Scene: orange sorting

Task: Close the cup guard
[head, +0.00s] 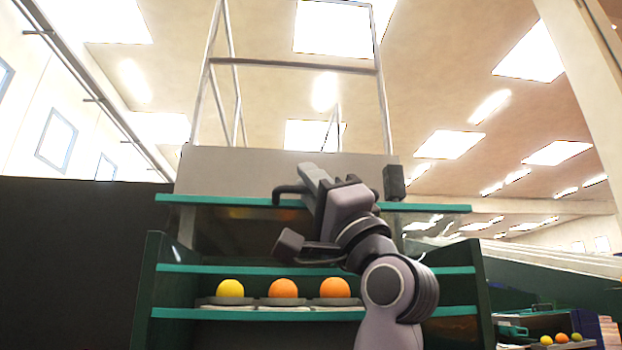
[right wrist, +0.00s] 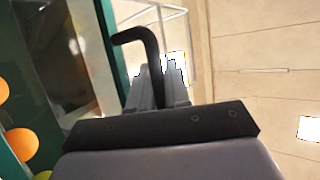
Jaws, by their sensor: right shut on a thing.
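My right gripper (head: 312,180) reaches up in front of the machine. Its grey fingers (right wrist: 160,88) are shut on a black bent handle (right wrist: 150,38), which also shows in the head view (head: 287,190) at the upper teal bar (head: 225,200). A dark, see-through panel (head: 240,228) below this bar seems to be the cup guard; my arm hides part of it, and I cannot tell how far it is open. The panel also shows at the left in the right wrist view (right wrist: 75,55). My left gripper is not in view.
One yellow ball (head: 230,288) and two orange balls (head: 283,288) sit in grey cups on the shelf between teal rails. A black block (head: 394,182) stands right of my gripper. A metal frame (head: 215,80) rises above. Another station with fruit (head: 562,338) stands at the lower right.

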